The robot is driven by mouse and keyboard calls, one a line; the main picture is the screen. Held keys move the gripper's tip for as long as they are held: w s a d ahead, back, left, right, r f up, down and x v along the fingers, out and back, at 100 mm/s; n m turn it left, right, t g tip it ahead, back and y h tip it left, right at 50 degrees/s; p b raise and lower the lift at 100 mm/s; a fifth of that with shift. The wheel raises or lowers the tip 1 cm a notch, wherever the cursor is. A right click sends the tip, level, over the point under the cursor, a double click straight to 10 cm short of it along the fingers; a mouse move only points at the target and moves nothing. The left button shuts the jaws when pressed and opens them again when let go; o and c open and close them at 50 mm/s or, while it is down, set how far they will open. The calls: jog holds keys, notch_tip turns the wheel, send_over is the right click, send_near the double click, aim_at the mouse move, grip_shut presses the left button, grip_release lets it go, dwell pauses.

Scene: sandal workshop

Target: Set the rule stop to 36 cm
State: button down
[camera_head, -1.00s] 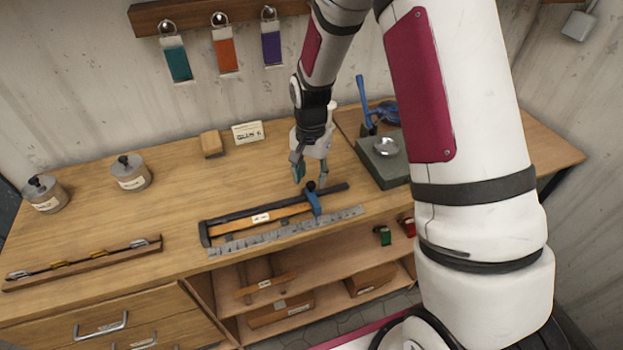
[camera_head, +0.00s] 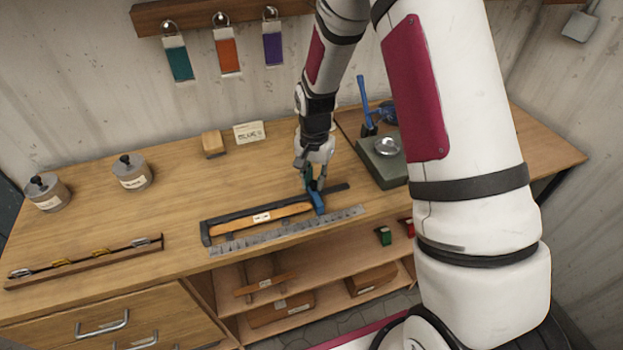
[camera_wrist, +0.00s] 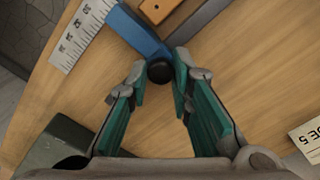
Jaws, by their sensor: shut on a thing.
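The rule (camera_head: 290,232) lies along the front of the bench, and its numbered end (camera_wrist: 82,32) shows at the upper left of the wrist view. A dark bar (camera_head: 222,217) with an orange wooden strip (camera_head: 262,218) lies just behind it. The blue stop (camera_head: 318,202) sits across the bar near its right part; it also shows in the wrist view (camera_wrist: 137,30). My gripper (camera_head: 314,184) is down at the stop, its green-padded fingers (camera_wrist: 159,72) on either side of the stop's black knob. The number at the stop's edge is too small to read.
A grey block (camera_head: 384,165) with a small metal dish stands to the right. A card (camera_head: 249,132) and a wooden block (camera_head: 213,144) lie behind. Two lidded jars (camera_head: 131,172) stand at the left. The bench between is clear.

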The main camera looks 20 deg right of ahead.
jog(key=d, duration=0.9)
jog(key=shift+d+b, duration=0.35)
jog(key=shift+d, duration=0.05)
jog(key=c, duration=1.4)
grip_release()
jog(key=shift+d, duration=0.1)
jog(key=shift+r, duration=0.2)
notch_tip(320, 180, up, 12)
jog(key=shift+f, duration=0.2)
jog(key=shift+r, duration=0.1)
